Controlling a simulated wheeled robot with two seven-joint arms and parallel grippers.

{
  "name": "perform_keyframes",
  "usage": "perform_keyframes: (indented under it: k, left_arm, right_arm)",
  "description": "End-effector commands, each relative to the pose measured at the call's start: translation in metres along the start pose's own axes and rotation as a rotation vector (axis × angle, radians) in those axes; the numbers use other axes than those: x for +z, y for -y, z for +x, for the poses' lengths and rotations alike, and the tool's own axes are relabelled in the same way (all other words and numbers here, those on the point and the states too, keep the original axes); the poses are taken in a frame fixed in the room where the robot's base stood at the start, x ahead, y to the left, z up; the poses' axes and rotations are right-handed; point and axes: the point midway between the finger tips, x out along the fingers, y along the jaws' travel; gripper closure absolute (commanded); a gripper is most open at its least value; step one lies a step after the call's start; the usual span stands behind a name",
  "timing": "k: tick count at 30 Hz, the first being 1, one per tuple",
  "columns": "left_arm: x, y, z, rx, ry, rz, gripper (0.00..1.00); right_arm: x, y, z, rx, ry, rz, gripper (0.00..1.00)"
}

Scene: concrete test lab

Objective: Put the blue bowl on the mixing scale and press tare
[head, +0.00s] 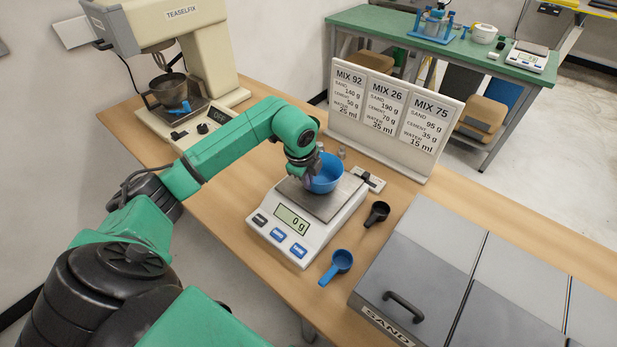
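The blue bowl (327,174) is at the steel plate (335,204) of the white mixing scale (299,243), towards its back left. I cannot tell whether it rests on the plate or hangs just above it. The scale's display reads 0 g. One dark and two blue buttons are on its front; their labels are too small to read surely. My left gripper (308,178) is at the bowl's left rim, pointing down. Its fingertips are mostly hidden, so its grip on the rim is unclear. My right gripper is not in view.
A blue scoop (337,266) and a black scoop (377,213) lie right of the scale. A grey SAND bin (420,270) stands further right. Behind is a mix recipe board (391,115). A mixer (170,50) stands at the back left.

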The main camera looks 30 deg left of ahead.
Motion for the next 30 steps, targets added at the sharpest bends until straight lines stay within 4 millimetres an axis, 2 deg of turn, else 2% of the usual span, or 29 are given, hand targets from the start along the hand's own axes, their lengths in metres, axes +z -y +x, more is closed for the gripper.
perform_keyframes:
  k: [10,11,12,13,21,25,28,30]
  left_arm:
    - [0.0,-0.002,0.009,-0.001,0.0,0.0,1.0]
    - [0.0,-0.002,0.009,-0.001,0.0,0.0,0.92]
    - [0.0,-0.002,0.008,-0.001,0.0,0.0,0.76]
    - [0.0,-0.002,0.008,-0.001,0.0,0.0,0.65]
    - [0.0,-0.002,0.007,-0.001,0.0,0.0,0.65]
    - [0.0,-0.001,0.001,-0.003,0.0,0.0,0.65]
    - [0.0,0.0,-0.017,-0.007,0.001,0.0,0.65]
    - [0.0,0.0,-0.035,-0.008,0.001,0.001,0.65]
  right_arm:
    - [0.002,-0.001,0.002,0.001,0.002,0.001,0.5]
    - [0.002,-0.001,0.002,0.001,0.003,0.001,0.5]
    - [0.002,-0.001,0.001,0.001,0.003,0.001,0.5]
    - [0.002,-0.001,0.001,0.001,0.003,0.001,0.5]
    - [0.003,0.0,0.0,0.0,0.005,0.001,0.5]
    - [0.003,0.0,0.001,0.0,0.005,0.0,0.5]
    - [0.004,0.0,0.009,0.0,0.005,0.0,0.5]
    - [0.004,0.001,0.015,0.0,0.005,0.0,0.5]
